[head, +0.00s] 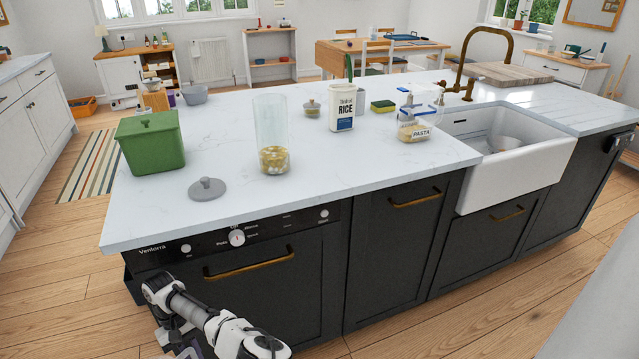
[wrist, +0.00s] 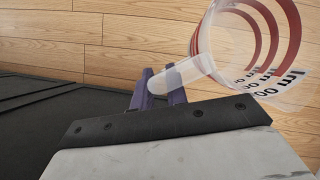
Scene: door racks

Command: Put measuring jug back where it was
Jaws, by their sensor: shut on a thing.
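The measuring jug (wrist: 240,60) is clear with red rings and black "ml" marks. It shows at the upper right of the wrist view, tilted and partly cut off by the frame edge. My gripper (wrist: 160,86) has its two purple fingers shut on the jug's pale handle. The jug is held over the wooden floor, beside dark cabinet fronts. In the head view my arm is low at the bottom left, in front of the dishwasher (head: 270,290); I cannot make out the jug there.
The white counter (head: 350,170) carries a green bin (head: 150,145), a grey lid (head: 207,189), a tall glass jar (head: 271,135), a rice tin (head: 342,107) and a pasta container (head: 414,124). A sink (head: 515,165) is at right.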

